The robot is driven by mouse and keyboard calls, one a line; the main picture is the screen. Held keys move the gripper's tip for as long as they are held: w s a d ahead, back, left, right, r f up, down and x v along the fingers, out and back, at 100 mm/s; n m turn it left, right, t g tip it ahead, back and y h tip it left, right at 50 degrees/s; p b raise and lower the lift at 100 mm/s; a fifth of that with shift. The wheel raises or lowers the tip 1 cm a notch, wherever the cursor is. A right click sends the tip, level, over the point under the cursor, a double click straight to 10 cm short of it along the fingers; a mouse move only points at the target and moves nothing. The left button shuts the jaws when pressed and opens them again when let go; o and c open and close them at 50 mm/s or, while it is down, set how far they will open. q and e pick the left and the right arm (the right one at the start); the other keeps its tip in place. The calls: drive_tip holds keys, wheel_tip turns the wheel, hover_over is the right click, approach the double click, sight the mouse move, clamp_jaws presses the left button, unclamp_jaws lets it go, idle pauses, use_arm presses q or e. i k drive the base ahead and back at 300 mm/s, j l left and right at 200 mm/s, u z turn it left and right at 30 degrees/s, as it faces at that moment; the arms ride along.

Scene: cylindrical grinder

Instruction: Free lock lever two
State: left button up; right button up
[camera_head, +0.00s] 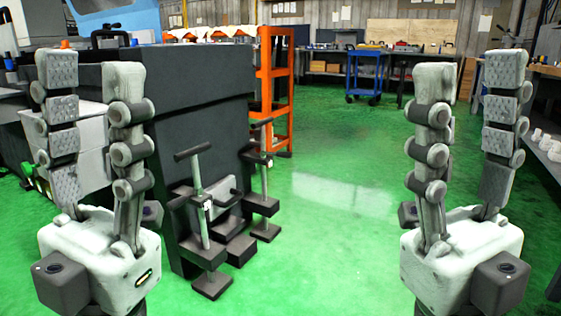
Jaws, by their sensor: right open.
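Two T-handled levers stand upright on dark blocks at the side of a dark grey machine body. The nearer lever (200,200) has a crossbar on top and a pale shaft. The farther lever (264,175) stands behind it to the right. I cannot tell which one is lock lever two. My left gripper (91,78) is open and empty, fingers pointing up, left of both levers in the picture. My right gripper (470,78) is open and empty, fingers pointing up, well to the right of the levers. Neither gripper touches a lever.
The dark machine body (205,95) stands behind the levers. An orange rack (277,85) is behind it, and a blue cart (365,75) stands farther back. Workbenches line the back wall and right side. The green floor (335,200) between the levers and my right gripper is clear.

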sight(173, 205)
drive_tip(key=i+j+z, duration=0.1)
drive_tip(key=i, duration=0.25)
drive_tip(key=i+j, duration=0.2)
drive_tip(key=i, duration=0.2)
drive_tip(key=i+j+z, duration=0.15)
drive_tip(key=i, duration=0.2)
